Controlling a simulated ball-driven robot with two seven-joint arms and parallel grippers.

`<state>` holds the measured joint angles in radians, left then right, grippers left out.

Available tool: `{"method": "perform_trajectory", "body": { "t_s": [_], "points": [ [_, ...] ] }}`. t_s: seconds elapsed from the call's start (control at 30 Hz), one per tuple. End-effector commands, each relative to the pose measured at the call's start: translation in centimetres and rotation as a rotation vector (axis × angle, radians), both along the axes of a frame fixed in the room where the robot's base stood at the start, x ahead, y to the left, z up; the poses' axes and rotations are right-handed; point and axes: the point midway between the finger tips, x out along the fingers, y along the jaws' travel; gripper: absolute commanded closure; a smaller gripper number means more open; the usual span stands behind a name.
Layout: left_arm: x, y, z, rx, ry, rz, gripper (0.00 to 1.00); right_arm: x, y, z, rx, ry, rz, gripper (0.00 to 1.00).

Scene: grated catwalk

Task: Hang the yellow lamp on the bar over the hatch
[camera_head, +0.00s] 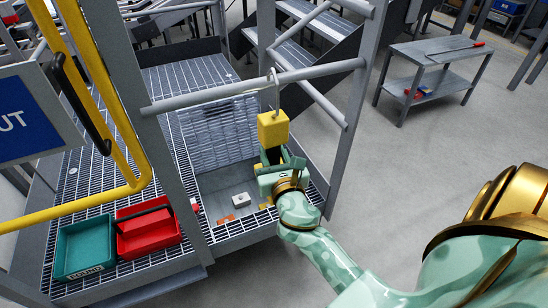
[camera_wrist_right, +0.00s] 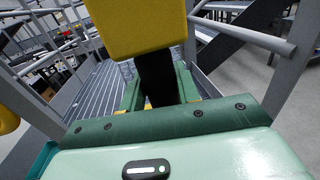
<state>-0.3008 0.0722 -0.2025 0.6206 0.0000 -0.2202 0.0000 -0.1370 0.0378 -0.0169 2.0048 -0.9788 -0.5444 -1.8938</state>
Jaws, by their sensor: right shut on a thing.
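The yellow lamp (camera_head: 272,129) is upright, with a wire hook (camera_head: 275,92) on top and a black grip below. My right gripper (camera_head: 276,158) is shut on the black grip (camera_wrist_right: 157,78), under the yellow body. The bar (camera_head: 215,94) crosses above the hatch (camera_head: 226,185). The hook's top overlaps the bar in the head view; I cannot tell whether it rests over it. In the right wrist view the yellow body (camera_wrist_right: 138,25) fills the top middle, and a grey rail (camera_wrist_right: 245,35) shows at right. My left gripper is not in view.
A teal bin (camera_head: 85,247) and a red bin (camera_head: 148,230) stand on the grating left of the hatch. Small items lie in the hatch recess. Upright posts and a yellow rail (camera_head: 98,75) stand close by. A grey table (camera_head: 435,55) is far right, with clear floor before it.

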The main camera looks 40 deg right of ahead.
Motion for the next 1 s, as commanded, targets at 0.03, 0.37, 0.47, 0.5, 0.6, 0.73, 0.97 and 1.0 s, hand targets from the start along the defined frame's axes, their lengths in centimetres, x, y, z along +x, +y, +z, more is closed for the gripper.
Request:
{"method": "perform_trajectory", "body": {
  "t_s": [0.03,0.37,0.47,0.5,0.6,0.73,0.97,1.0],
  "points": [
    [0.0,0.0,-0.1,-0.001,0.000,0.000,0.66,0.5,-0.1,0.1,-0.002,-0.004,0.000,1.00],
    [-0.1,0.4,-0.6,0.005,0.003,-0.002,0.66,3.5,-0.8,0.1,-0.001,-0.004,0.001,1.00],
    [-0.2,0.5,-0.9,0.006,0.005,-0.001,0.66,4.4,-1.0,0.1,-0.002,-0.005,0.001,1.00],
    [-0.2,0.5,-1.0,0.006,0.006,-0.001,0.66,4.8,-1.1,0.1,-0.001,-0.004,0.001,1.00],
    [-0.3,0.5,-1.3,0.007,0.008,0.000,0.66,5.7,-1.3,0.0,-0.002,-0.004,0.001,1.00],
    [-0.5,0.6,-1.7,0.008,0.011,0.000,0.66,6.9,-1.6,0.0,-0.002,-0.002,0.001,1.00],
    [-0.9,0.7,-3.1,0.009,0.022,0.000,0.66,7.2,-1.7,-2.1,-0.001,0.000,0.002,1.00],
    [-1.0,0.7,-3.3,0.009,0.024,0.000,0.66,7.2,-1.7,-2.4,-0.001,0.000,0.002,1.00]
  ]
}}
